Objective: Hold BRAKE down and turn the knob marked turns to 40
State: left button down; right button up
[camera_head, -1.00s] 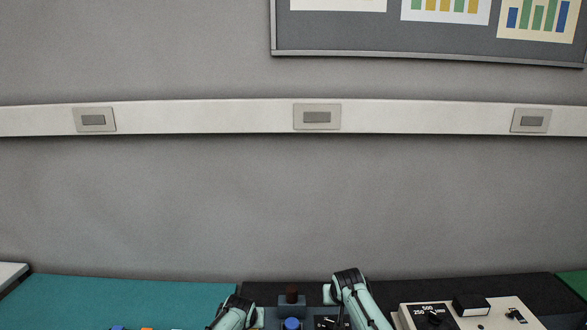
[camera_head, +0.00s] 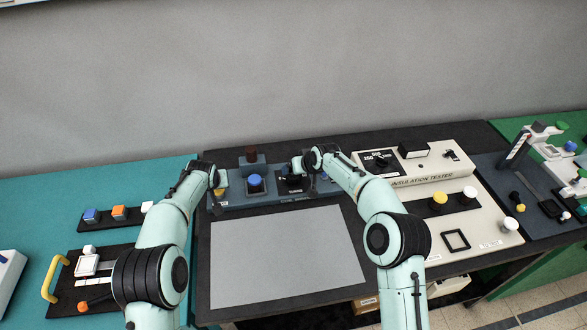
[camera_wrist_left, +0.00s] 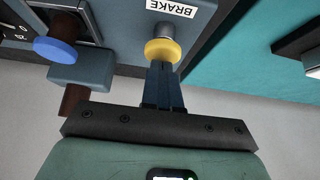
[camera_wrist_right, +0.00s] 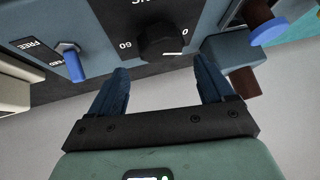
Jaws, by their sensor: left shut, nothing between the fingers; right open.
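The BRAKE button (camera_wrist_left: 162,50) has a yellow cap on a metal stem, beside its white label. My left gripper (camera_wrist_left: 163,70) is shut with nothing between its fingers, its tips at the yellow cap; whether they press it I cannot tell. The button also shows in the head view (camera_head: 220,192), at the left end of the blue-grey winder panel (camera_head: 235,200). The turns knob (camera_wrist_right: 160,40) is black, between the marks 60 and 0, its label partly cut off. A white line on it lies on the 0 side. My right gripper (camera_wrist_right: 159,68) is open, its fingers either side of the knob.
A blue knob (camera_head: 254,181) and a dark post (camera_head: 251,153) stand between my grippers. A blue lever (camera_wrist_right: 70,62) marked FREE is beside the turns knob. The insulation tester (camera_head: 430,170) is to the right. A bare grey mat (camera_head: 285,255) lies in front.

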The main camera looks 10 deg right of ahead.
aim_at(295, 177)
jog(key=s+y, duration=0.1)
jog(key=s+f+n+t, duration=0.1)
jog(key=s+d+t+y, duration=0.1)
jog(key=shift+s+d+f+y, duration=0.1)
jog(key=shift+s+f+y, duration=0.1)
jog(key=shift+s+y, duration=0.15)
jog(key=s+d+r+n+t, duration=0.2)
jog(key=s+t, duration=0.1)
jog(key=s, duration=0.3)
jog(key=x, duration=1.1)
jog(key=shift+w+a+f, duration=0.1)
jog(key=shift+w+f, duration=0.05)
jog(key=shift+w, duration=0.1)
jog(key=c, duration=1)
